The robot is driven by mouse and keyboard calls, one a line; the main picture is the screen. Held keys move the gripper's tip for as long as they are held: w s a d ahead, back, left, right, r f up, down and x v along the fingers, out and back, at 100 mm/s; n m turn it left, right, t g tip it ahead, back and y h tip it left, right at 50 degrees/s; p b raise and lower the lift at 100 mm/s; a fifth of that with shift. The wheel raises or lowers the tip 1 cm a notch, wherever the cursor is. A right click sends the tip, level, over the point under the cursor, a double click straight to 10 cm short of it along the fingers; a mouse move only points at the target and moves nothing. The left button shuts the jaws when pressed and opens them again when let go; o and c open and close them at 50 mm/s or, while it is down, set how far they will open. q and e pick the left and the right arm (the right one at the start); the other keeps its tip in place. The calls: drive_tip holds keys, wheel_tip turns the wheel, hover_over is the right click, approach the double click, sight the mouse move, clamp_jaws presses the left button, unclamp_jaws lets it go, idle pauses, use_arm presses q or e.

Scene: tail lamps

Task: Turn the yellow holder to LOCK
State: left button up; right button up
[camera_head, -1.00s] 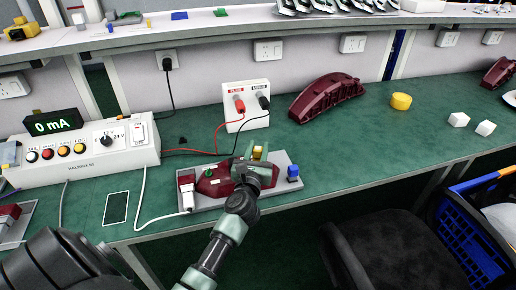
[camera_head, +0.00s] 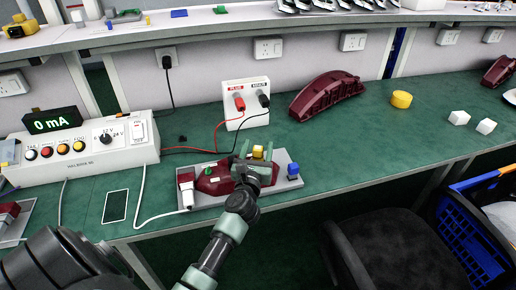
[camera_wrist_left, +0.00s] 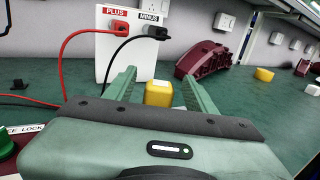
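The yellow holder (camera_head: 258,151) is a small block at the far side of the dark red lamp (camera_head: 213,181), which lies in a grey fixture tray (camera_head: 283,184). The holder also shows in the left wrist view (camera_wrist_left: 159,93). My left gripper (camera_head: 256,152) is open, with its green fingers to the left and right of the holder. In the left wrist view, gaps show between the holder and both fingers (camera_wrist_left: 160,88). Any lock marking beside the holder is hidden. My right gripper is out of view.
The PLUS/MINUS terminal box (camera_head: 246,105) is behind, with red and black cables. A power supply (camera_head: 85,150) reading 0 mA is left.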

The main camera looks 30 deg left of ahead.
use_arm(q)
drive_tip(key=v, duration=0.8)
drive_tip(key=shift+w, duration=0.1)
idle(0.3)
